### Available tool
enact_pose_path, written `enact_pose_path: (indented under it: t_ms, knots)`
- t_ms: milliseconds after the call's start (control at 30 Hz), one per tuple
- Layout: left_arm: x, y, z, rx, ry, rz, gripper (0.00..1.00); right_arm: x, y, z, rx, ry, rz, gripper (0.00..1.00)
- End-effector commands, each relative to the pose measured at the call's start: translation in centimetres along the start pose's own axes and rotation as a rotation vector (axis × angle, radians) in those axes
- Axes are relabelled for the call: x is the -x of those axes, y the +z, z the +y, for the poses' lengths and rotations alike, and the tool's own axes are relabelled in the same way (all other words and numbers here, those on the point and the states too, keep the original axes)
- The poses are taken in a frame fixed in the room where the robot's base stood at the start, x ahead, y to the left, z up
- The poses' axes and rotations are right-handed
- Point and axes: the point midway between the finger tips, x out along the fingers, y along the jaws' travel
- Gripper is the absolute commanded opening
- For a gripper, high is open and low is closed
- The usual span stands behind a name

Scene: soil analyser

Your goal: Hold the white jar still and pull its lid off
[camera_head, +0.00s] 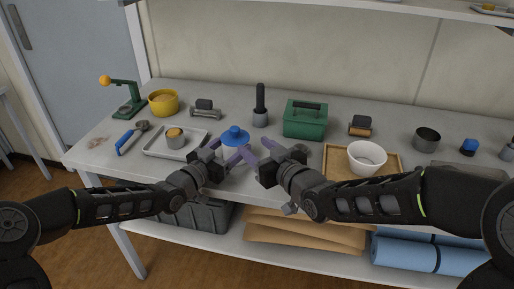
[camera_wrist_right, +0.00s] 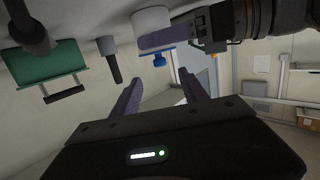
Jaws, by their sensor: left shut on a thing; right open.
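The white jar stands near the table's front edge with its blue lid (camera_head: 235,135) on top. In the head view its body is mostly hidden by the grippers. In the right wrist view, which is upside down, the white jar (camera_wrist_right: 151,19) shows with the blue lid's knob (camera_wrist_right: 159,60). My left gripper (camera_head: 225,152) is shut on the jar's body; one purple finger lies across it in the wrist view. My right gripper (camera_head: 258,150) is open and empty just right of the jar, its two fingers (camera_wrist_right: 158,84) apart and not touching the lid.
A tray (camera_head: 152,149) holding a small tin is left of the jar. A green box (camera_head: 305,119) and a dark-handled pestle-like tool (camera_head: 260,105) stand behind. A wooden tray (camera_head: 336,160) with a white bowl (camera_head: 367,158) is to the right.

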Motion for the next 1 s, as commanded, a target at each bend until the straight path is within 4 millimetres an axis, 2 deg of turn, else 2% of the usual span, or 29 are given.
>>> enact_pose_path:
  t_ms: [33,267,433,1000]
  knots:
    - [0.1,0.8,0.1,0.005,0.002,-0.016,0.18,0.0,0.1,0.0,0.0,0.0,0.0,0.52]
    - [0.1,0.8,0.1,0.005,0.002,-0.016,0.18,-0.3,0.1,0.0,0.0,0.0,-0.002,0.52]
    - [0.2,0.9,0.1,0.005,0.002,-0.017,0.18,-1.6,0.1,0.0,-0.001,-0.001,-0.003,0.52]
    - [0.2,0.9,0.1,0.005,0.001,-0.017,0.18,-11.0,0.1,0.0,0.0,0.0,-0.003,0.52]
